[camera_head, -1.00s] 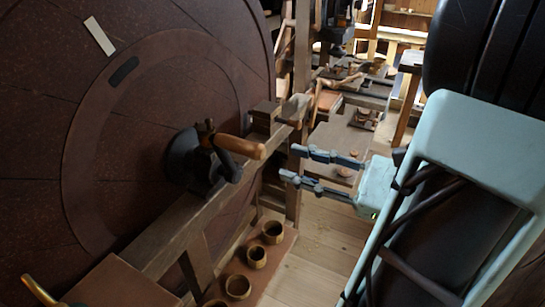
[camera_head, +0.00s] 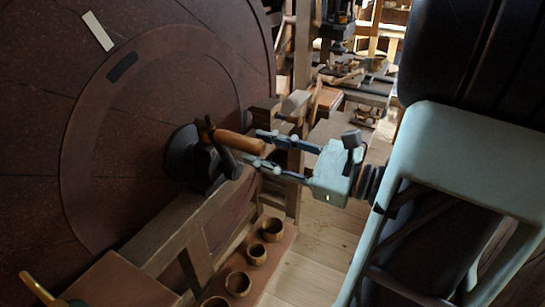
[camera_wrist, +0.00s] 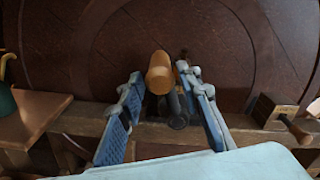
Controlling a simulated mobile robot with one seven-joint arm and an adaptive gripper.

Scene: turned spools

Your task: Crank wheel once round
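A large dark reddish-brown wheel (camera_head: 120,200) stands upright at the left in the head view. A black crank (camera_head: 190,158) sits at its hub, with an orange-brown wooden handle (camera_head: 238,142) pointing right. My gripper (camera_head: 258,147) is open, with its two blue-grey fingers reaching left to the handle's free end. In the wrist view the handle (camera_wrist: 160,74) shows between the fingertips of my gripper (camera_wrist: 159,76), with gaps on both sides. Whether a finger touches it, I cannot tell. The wheel (camera_wrist: 220,40) fills the background there.
A wooden beam (camera_head: 165,232) runs in front of the wheel below the crank. A wooden block (camera_wrist: 268,110) sits on the beam at right in the wrist view. Open floor (camera_head: 320,255) lies below my gripper.

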